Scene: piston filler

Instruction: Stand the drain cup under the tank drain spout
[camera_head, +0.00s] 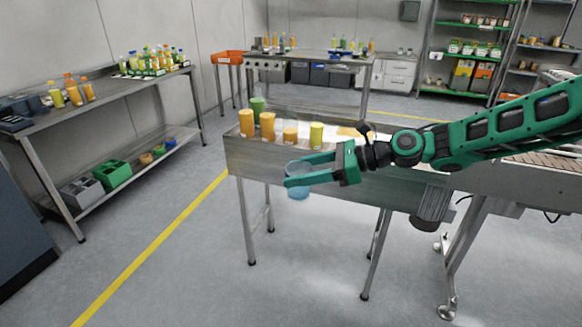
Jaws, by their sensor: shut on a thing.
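My gripper (312,174) is green and reaches in from the right in the head view. It is shut on a translucent blue cup (299,193), which looks upright. The fingers hide part of the cup's upper side. The cup is held in front of the near side of a steel conveyor table (262,158), above the floor. I cannot make out the tank drain spout in this view.
Several orange and yellow-green bottles (267,126) stand on the conveyor table just behind my gripper. A side table (120,85) with bottles stands at the left. Open grey floor (190,270) lies in front, crossed by a yellow line (150,248).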

